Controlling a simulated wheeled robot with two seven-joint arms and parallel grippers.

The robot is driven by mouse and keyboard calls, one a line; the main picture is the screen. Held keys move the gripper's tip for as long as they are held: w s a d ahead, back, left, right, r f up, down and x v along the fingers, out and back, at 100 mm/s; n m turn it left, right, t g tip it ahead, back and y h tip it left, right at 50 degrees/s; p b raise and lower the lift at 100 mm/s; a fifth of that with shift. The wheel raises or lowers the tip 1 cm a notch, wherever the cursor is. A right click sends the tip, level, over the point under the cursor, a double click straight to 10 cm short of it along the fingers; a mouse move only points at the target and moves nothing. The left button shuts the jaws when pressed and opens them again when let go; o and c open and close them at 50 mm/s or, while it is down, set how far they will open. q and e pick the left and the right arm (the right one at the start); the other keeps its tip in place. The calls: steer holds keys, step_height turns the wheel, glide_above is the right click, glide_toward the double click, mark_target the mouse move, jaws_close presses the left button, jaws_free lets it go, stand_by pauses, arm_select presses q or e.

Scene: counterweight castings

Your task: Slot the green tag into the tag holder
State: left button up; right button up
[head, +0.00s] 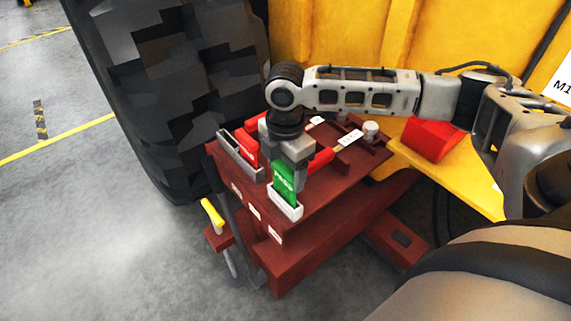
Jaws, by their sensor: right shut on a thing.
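The green tag (284,187) is upright with white lettering on its face. My right gripper (289,165) points down and is shut on its upper part. A small white tag holder (288,212) sits at the front edge of the dark red cart top (319,196). The tag's lower end is at the holder's opening and looks to be inside its walls; I cannot tell how deep it is. My left gripper is not in view.
A grey holder (236,160) with red tags (246,144) stands just left of my right gripper. Red parts with white labels lie behind it. A yellow-handled tool (211,212) hangs at the cart's left side. A big tire (165,90) and yellow bodywork (345,35) close off the back.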

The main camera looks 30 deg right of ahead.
steer(key=shift+f, duration=1)
stand_by(0.4)
steer(key=shift+f, duration=0.3)
steer(key=o, duration=1)
steer(key=shift+o, duration=0.2)
